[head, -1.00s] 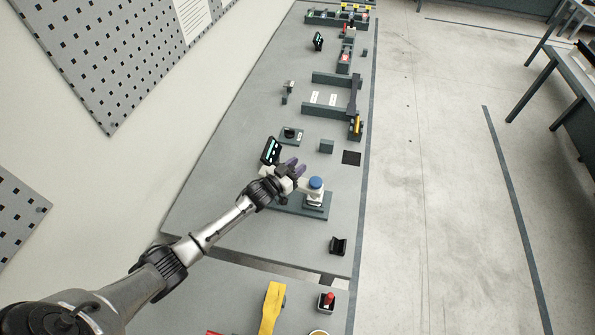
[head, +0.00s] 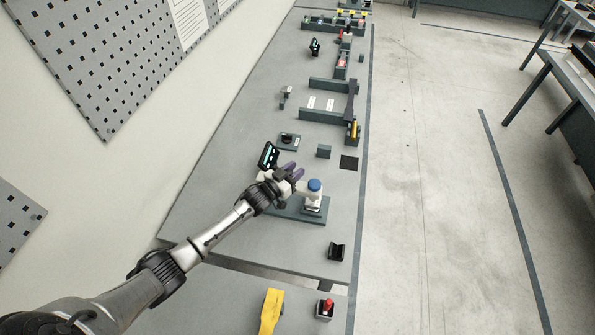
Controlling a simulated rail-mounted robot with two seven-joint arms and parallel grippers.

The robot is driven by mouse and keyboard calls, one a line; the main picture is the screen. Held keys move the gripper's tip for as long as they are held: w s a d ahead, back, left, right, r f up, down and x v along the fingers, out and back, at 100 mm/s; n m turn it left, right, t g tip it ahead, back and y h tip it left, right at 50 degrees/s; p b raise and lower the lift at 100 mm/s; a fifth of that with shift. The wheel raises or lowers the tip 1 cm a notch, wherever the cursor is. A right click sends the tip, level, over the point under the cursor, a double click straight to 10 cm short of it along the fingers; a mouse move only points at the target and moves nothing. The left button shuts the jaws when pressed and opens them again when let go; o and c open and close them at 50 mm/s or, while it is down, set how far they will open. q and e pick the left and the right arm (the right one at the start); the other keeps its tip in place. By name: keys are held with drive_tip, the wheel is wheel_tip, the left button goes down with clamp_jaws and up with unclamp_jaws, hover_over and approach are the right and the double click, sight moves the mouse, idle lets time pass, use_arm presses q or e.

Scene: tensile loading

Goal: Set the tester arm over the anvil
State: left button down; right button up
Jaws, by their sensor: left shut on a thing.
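The tester stands on a dark base plate (head: 285,211) on the grey bench. Its pale tester arm (head: 304,187) reaches right to a blue-capped head (head: 314,185). A pale block (head: 312,204), which looks like the anvil, shows below the blue cap. The gap between head and block is too small to judge. My left gripper (head: 291,171), with purple fingertips, is at the tester just left of the blue cap and is shut on the tester arm. The gripper hides the grip point and much of the arm's left part. My right gripper is out of view.
A black display (head: 268,155) stands close behind my left gripper. A grey block (head: 323,151) and a black square (head: 349,162) lie beyond the tester. A black holder (head: 336,252) sits nearer. The bench between the tester and that holder is clear.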

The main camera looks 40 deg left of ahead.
use_arm(q)
drive_tip(key=shift+s+a+f+y, duration=0.15)
drive_tip(key=shift+a+y, duration=0.25)
drive_tip(key=shift+a, duration=0.4)
drive_tip(key=c, duration=1.3)
unclamp_jaws()
drive_tip(key=shift+o, duration=1.4)
drive_tip(key=shift+s+a, duration=0.1)
drive_tip(key=shift+a, duration=0.25)
drive_tip(key=shift+o, duration=0.8)
drive_tip(key=shift+d+r, duration=0.1)
drive_tip(key=shift+r, duration=0.1)
drive_tip(key=shift+s, duration=0.5)
drive_tip(key=s+a, duration=0.1)
drive_tip(key=s, duration=1.1)
drive_tip(key=shift+s+a, duration=0.15)
drive_tip(key=shift+s, duration=0.25)
